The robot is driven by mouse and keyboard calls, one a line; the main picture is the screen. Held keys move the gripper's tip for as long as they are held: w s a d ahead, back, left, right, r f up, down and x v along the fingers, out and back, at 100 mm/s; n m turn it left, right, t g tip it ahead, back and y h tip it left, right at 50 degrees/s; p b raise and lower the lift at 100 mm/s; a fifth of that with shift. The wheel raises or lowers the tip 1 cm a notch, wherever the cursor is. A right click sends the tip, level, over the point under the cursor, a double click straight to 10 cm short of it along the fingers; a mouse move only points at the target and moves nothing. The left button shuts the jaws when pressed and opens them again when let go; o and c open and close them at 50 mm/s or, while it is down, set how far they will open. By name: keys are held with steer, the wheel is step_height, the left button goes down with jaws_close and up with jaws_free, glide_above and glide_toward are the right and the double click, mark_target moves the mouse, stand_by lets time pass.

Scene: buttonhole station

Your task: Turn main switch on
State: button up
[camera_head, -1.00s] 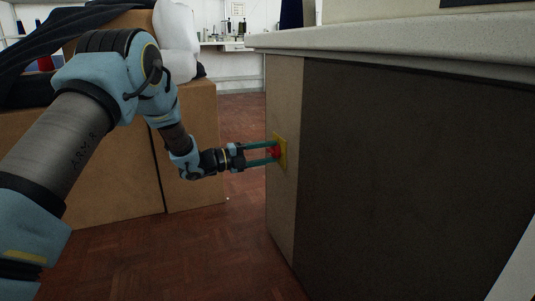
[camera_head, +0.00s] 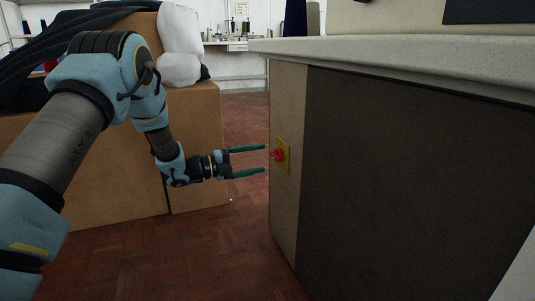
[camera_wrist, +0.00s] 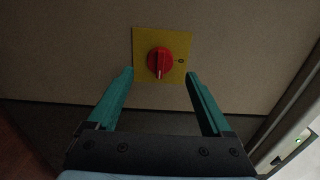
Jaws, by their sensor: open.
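The main switch is a red rotary knob (camera_head: 278,155) on a yellow plate (camera_head: 284,147), set in the end panel of the counter cabinet. In the wrist view the red knob (camera_wrist: 159,62) sits on the yellow plate (camera_wrist: 180,43), its white-marked end pointing down in the picture. A small dark mark is on the plate right of the knob. My gripper (camera_head: 265,159) is open and empty, its teal fingers just left of the knob and apart from it. In the wrist view my gripper (camera_wrist: 160,74) has its fingertips either side of the knob's line, short of the plate.
The counter (camera_head: 400,52) has a pale top overhanging the cabinet. Cardboard boxes (camera_head: 198,150) with dark cloth and white rolls stand left, behind my arm. The red-brown floor (camera_head: 190,255) between them is clear.

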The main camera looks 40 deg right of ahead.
steer(key=p+v, duration=0.1)
steer(key=v, duration=0.4)
steer(key=shift+w+a, duration=0.15)
steer(key=shift+a, duration=0.2)
